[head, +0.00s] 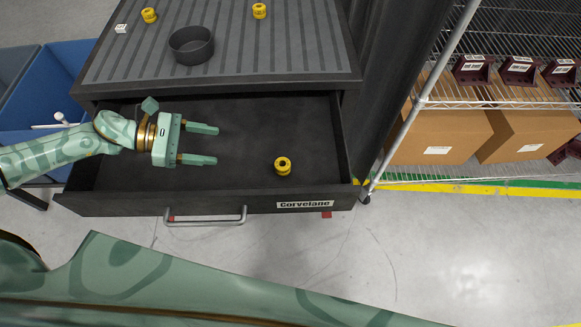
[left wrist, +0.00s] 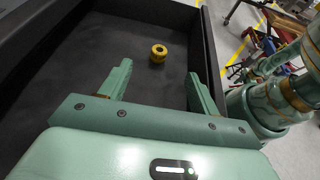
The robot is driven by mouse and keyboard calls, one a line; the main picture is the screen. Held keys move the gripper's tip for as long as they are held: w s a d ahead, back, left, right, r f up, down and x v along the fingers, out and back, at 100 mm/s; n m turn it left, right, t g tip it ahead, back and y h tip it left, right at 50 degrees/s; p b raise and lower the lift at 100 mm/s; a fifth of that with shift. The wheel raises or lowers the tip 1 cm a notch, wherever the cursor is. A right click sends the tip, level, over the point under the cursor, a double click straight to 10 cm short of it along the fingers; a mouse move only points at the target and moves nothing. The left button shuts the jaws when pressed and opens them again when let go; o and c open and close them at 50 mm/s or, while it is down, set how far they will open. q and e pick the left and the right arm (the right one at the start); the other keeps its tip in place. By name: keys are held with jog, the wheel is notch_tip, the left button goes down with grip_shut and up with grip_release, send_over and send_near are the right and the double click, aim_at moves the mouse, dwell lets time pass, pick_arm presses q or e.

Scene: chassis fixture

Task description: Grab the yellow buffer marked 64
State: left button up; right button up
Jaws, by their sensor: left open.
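A yellow buffer (head: 282,166) stands inside the open drawer, right of its middle; no mark on it can be read. It also shows in the left wrist view (left wrist: 159,53), beyond the fingertips. Two more yellow buffers are on the cabinet top, one at the left (head: 149,15) and one near the middle (head: 259,11); their marks cannot be read either. My left gripper (head: 217,145) is open and empty over the left part of the drawer, its fingers pointing right, apart from the drawer's buffer. My right gripper is not in view.
The open drawer (head: 110,205) has raised walls and a front handle (head: 205,222). A dark round bowl (head: 191,45) and a small white block (head: 121,28) are on the cabinet top. A wire shelf with cardboard boxes (head: 440,135) stands at the right. Blue bins (head: 40,95) are at the left.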

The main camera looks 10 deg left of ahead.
pick_arm(q)
jog(key=b, duration=0.3)
send_near(275, 164)
jog(key=x, duration=0.5)
jog(key=shift+w+a+f, duration=0.1)
jog(key=shift+w, duration=0.15)
jog(key=x, duration=0.5)
jog(key=shift+s+f, duration=0.2)
jog(key=c, duration=1.1)
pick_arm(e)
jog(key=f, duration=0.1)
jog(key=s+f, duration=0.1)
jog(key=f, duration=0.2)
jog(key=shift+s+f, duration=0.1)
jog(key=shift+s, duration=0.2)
